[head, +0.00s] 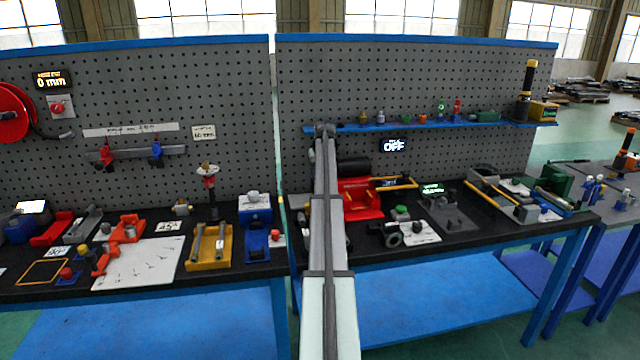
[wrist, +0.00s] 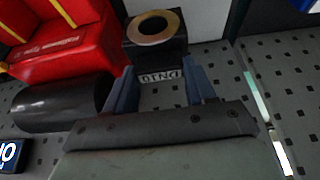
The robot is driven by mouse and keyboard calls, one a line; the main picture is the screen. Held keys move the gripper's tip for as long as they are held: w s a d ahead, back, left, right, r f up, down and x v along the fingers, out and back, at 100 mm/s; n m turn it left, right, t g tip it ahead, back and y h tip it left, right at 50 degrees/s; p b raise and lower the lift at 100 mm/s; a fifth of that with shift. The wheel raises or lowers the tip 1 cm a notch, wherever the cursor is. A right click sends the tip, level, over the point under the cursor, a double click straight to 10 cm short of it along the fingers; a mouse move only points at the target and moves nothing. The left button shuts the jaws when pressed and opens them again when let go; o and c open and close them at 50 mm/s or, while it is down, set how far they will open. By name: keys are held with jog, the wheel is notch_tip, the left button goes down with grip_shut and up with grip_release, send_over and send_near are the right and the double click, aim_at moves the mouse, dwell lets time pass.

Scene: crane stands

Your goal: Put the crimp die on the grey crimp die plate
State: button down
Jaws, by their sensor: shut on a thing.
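In the wrist view a dark block with a brass-coloured ring on top (wrist: 172,43), which looks like the crimp die, sits between the tips of my gripper (wrist: 158,68). The two blue-grey fingers are shut on its sides. A small light label with dark letters shows between the fingers. In the head view the far end of my arm (head: 325,131) is by the pegboard, above the back of the bench; the fingers and the die are hidden there. A dark grey plate (head: 462,219) lies right of the red machine; I cannot tell whether it is the crimp die plate.
The red machine (head: 362,203) and a black cylinder (wrist: 62,105) are close to my gripper. A blue shelf (head: 415,126) with small parts crosses the pegboard. An OFF display (head: 392,146) hangs below it. Several fixtures crowd both benches.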

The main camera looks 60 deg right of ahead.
jog(key=shift+w+d+f, duration=0.1)
jog(key=shift+d+f, duration=0.05)
jog(key=shift+f, duration=2.25)
jog(key=shift+f, duration=0.1)
jog(key=shift+c, duration=1.9)
grip_release()
jog(key=v, duration=1.2)
jog(key=shift+w, duration=0.1)
